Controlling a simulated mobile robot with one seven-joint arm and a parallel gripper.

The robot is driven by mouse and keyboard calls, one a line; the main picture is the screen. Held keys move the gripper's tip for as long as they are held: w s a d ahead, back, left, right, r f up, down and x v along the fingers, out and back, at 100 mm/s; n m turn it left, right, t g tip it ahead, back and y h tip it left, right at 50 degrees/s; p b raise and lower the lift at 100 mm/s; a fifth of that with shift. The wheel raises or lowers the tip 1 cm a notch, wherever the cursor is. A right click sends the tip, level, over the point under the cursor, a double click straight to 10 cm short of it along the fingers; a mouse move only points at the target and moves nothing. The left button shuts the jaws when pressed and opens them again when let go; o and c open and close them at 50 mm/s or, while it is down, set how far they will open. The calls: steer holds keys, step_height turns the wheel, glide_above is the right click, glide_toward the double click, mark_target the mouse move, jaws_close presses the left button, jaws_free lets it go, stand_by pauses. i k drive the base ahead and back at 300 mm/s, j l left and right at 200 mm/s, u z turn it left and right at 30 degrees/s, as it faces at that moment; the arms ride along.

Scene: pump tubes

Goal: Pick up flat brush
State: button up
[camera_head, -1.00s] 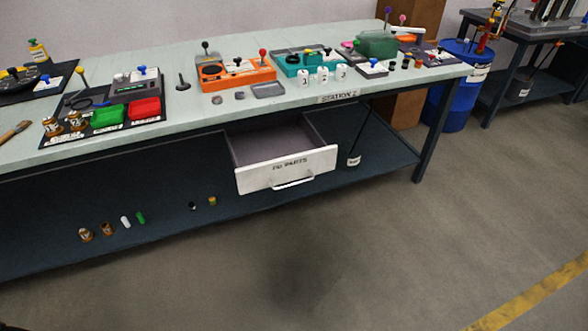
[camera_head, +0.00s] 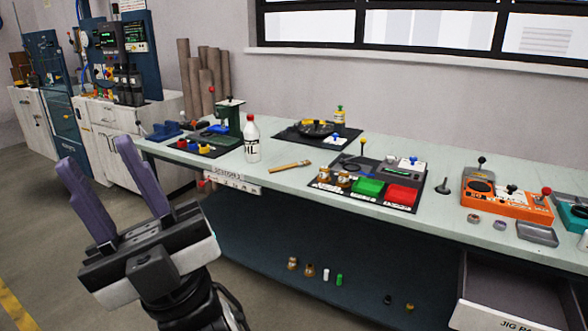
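The flat brush (camera_head: 290,166) lies on the pale green bench top, with a light wooden handle and a darker end. It is between a white bottle with a red cap and a black mat of small parts. My gripper (camera_head: 96,152) is at the left of the view, in front of the bench. Its two purple fingers are spread wide and point upward, with nothing between them. It is well apart from the brush.
The white bottle (camera_head: 252,140) stands upright just left of the brush. The mat (camera_head: 329,186) with green and red trays lies to its right. An open drawer (camera_head: 508,300) juts from the bench at the lower right. Bare bench top surrounds the brush.

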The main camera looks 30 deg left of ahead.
mark_target(306, 163)
steer(key=i+j+u, duration=0.15)
steer(key=u, duration=0.45)
steer(key=i+j+u, duration=0.3)
steer(key=i, duration=0.25)
steer(key=i+u, duration=0.25)
steer(key=i, duration=1.1)
steer(key=j+u, duration=0.05)
steer(key=j, duration=0.05)
